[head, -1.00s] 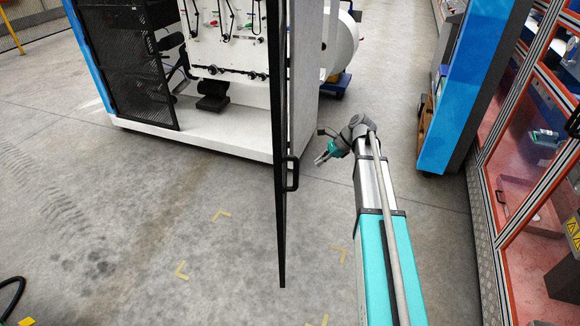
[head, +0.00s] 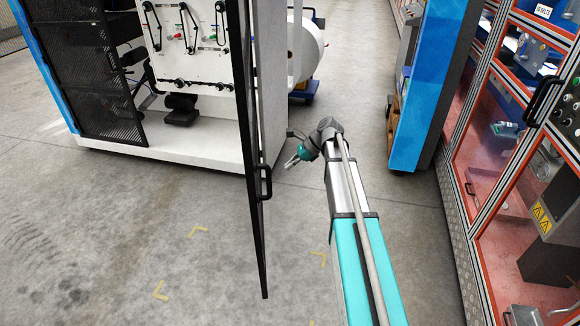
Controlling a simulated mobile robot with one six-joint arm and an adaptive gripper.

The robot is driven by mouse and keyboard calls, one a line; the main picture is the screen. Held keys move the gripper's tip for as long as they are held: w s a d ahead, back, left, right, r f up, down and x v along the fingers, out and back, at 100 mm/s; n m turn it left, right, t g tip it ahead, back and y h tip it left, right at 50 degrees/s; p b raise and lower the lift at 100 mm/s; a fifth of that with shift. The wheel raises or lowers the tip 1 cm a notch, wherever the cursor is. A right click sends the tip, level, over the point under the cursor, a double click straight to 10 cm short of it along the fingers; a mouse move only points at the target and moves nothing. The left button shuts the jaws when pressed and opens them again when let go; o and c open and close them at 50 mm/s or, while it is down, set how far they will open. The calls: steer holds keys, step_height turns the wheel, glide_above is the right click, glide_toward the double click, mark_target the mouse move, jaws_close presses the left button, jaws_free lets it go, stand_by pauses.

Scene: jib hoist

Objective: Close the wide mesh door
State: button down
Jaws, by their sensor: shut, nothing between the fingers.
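The wide mesh door (head: 252,130) stands open, swung out from the white machine cabinet and seen almost edge-on as a thin black frame. Its black handle (head: 265,182) sticks out on the right side of the frame. My gripper (head: 291,162) is just right of the door in the picture, near the handle's height and apart from it. The fingers look closed and hold nothing. The door's mesh face is hidden by the edge-on angle.
The white cabinet (head: 190,150) stands behind, with a black mesh panel (head: 90,85) at its left. A blue-sided unit (head: 425,90) and a red-framed glazed enclosure (head: 500,150) stand on the right. The concrete floor (head: 110,220) left of the door is clear, with yellow corner marks.

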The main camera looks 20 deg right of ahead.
steer(key=w+a+f+b, duration=0.1)
steer(key=a+f+b, duration=0.4)
steer(key=a, duration=0.4)
steer(key=shift+w+a+f, duration=0.35)
steer(key=shift+f, duration=0.05)
stand_by(0.4)
